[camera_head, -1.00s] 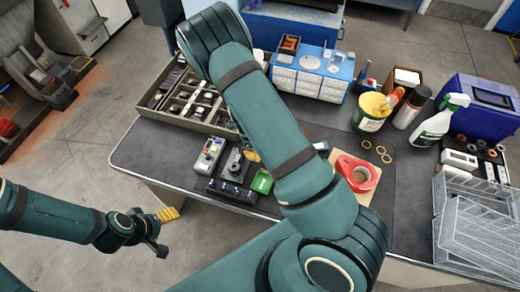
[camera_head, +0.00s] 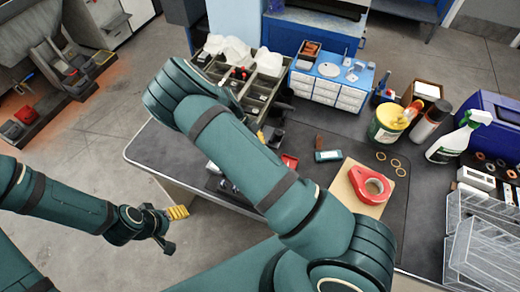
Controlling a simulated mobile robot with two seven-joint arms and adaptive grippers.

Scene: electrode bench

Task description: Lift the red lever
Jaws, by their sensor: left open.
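A small red part (camera_head: 290,161) shows on the dark bench just beyond my right forearm. I cannot tell whether it is the red lever, because my right arm covers much of this area. Small dark devices (camera_head: 228,186) beside it are mostly hidden by the arm. My left gripper (camera_head: 172,229) hangs at the lower left, in front of the bench edge and over the floor. It is open and empty, with a yellow ribbed pad on one finger. It is well apart from the red part. My right gripper is hidden behind my arm.
A compartment tray (camera_head: 258,88) with white bags stands at the back left. A blue drawer unit (camera_head: 330,82) is behind. The bench's left corner is bare.

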